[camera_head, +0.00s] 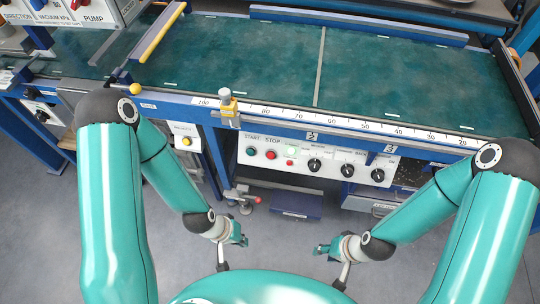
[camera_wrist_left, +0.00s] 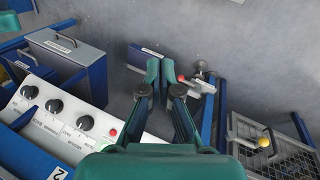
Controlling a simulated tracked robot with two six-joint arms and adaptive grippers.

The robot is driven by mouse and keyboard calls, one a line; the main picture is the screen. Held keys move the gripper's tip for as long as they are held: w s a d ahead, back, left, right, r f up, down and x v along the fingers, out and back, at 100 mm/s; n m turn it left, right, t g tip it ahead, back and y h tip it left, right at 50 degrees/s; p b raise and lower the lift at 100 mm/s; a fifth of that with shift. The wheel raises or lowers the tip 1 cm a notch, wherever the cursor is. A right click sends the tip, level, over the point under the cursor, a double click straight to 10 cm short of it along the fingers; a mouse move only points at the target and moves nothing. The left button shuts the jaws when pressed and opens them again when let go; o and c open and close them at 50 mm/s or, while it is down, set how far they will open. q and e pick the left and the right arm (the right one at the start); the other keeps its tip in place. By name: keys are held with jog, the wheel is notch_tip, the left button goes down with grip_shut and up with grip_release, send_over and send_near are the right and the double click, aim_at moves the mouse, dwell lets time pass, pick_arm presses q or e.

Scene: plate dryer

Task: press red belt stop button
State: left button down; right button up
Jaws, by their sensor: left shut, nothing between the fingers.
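The red belt stop button (camera_head: 271,155) sits under the label STOP on the white control panel (camera_head: 335,165), right of the green start button (camera_head: 250,152). My left gripper (camera_head: 243,240) is below the panel and in front of it, apart from the button. In the left wrist view its fingers (camera_wrist_left: 160,72) are together with nothing between them. That view shows the panel (camera_wrist_left: 70,108) with a small red light or button (camera_wrist_left: 113,132); the stop button is not visible there, perhaps hidden behind the gripper. My right gripper (camera_head: 320,250) hangs further right, with its fingers too small to read.
Black knobs (camera_head: 315,165) stick out along the panel. Above it run the blue rail with a scale (camera_head: 350,124) and the green belt (camera_head: 400,75). Open grey floor lies around the grippers.

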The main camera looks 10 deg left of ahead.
pick_arm(q)
jog(key=shift+w, duration=0.1)
dwell(0.6)
jog(key=w+d+r+m+t+h+b, duration=0.1)
jog(key=w+m+t+h+b, duration=0.2)
jog(key=b, duration=1.6)
jog(key=w+d+r+m+t+h+b, duration=0.1)
jog(key=w+m+t+h+b, duration=0.2)
jog(key=w+t+b, duration=0.9)
jog(key=w+m+b, duration=0.2)
jog(key=w+b, duration=0.3)
jog(key=b, duration=0.2)
jog(key=shift+w+d+r+h, duration=0.15)
jog(key=shift+w+d+h, duration=0.15)
jog(key=shift+w, duration=0.1)
jog(key=shift+w, duration=0.1)
